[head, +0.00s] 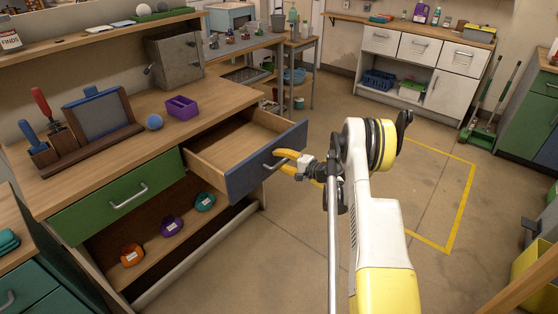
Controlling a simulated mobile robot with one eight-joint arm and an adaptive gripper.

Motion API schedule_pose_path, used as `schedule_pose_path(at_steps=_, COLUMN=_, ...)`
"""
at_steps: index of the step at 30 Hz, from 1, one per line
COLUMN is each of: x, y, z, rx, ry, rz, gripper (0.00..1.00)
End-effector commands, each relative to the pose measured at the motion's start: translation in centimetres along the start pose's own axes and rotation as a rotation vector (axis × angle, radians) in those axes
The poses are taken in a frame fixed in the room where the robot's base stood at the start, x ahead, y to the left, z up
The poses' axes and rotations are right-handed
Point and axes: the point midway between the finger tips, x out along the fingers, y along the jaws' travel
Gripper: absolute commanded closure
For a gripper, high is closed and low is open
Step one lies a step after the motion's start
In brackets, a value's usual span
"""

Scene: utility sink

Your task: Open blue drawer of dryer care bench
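The dryer care bench (105,110) has a wooden top and stands at the left. Its blue drawer (244,177) is pulled well out, and its bare wooden inside shows. A grey bar handle (268,166) is on the blue front. My gripper (279,162) is at this handle, one yellow finger above the other. The fingers overlap the right part of the handle. I cannot tell how tightly they close on it. My arm reaches in from the lower right.
The green drawer (118,199) beside it is shut. Orange, purple and teal rings (171,226) sit on the shelf below. A purple bin (181,108), a blue ball (154,122) and a grey box (175,62) stand on the bench.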

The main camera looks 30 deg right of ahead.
Motion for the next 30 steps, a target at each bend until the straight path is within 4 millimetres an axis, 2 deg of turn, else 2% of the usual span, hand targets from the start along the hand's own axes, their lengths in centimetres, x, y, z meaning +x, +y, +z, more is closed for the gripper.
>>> schedule_pose_path(at_steps=8, x=-0.1, y=0.1, z=0.0, rx=-0.001, ry=0.000, rz=0.001, gripper=0.66)
schedule_pose_path(at_steps=11, x=-0.8, y=0.1, z=-0.1, rx=0.000, ry=0.002, rz=0.001, gripper=0.66)
schedule_pose_path(at_steps=14, x=-2.4, y=0.0, z=-0.1, rx=0.000, ry=0.002, rz=0.001, gripper=0.66)
schedule_pose_path(at_steps=24, x=-9.7, y=0.0, z=-0.1, rx=0.001, ry=0.003, rz=0.001, gripper=0.66)
schedule_pose_path(at_steps=30, x=-11.7, y=0.0, z=0.0, rx=0.000, ry=0.001, rz=0.001, gripper=0.66)
